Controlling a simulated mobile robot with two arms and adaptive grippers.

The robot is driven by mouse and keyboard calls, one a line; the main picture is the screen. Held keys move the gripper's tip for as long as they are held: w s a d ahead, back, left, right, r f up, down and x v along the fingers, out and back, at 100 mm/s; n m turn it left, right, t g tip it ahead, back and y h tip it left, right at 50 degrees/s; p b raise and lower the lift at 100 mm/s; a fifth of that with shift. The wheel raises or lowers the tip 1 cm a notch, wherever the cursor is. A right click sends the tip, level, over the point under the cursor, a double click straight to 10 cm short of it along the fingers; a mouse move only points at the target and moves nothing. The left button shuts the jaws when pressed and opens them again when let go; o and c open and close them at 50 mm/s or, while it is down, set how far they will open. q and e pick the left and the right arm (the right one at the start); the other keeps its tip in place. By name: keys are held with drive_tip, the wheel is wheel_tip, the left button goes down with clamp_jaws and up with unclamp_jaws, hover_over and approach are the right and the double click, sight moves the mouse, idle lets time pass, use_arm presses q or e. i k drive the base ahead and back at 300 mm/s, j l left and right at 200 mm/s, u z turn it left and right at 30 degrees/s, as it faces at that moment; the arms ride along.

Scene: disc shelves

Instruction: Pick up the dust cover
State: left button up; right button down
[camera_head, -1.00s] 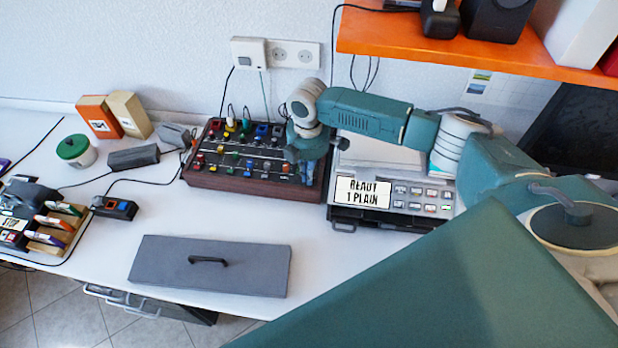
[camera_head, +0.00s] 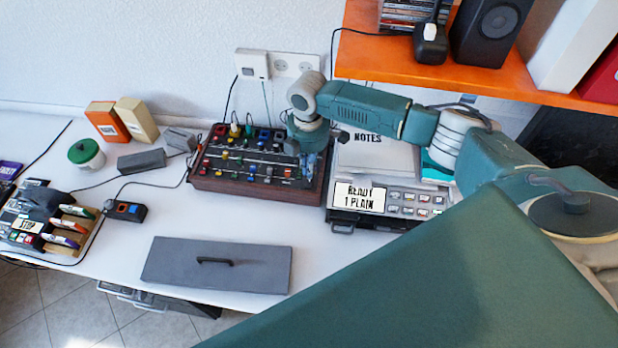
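The dust cover (camera_head: 175,263) is a flat grey panel lying on the white table near its front edge. It has a dark bar handle (camera_head: 215,261) in its middle. My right gripper (camera_head: 309,168) points down over the right end of the black mixer with coloured knobs (camera_head: 245,178). It is well behind and to the right of the dust cover, apart from it. Its fingers are small and partly hidden, so I cannot tell whether they are open. My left gripper is out of view.
An orange shelf (camera_head: 430,72) with a speaker (camera_head: 493,30) hangs above. A pen holder (camera_head: 66,235), a small button box (camera_head: 125,211) and cables lie left. Bare table surrounds the dust cover.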

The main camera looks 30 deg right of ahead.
sight(206, 264)
drive_tip(key=k+j, duration=0.5)
drive_tip(key=k, duration=0.15)
drive_tip(key=k+j, duration=0.45)
drive_tip(key=k, duration=0.25)
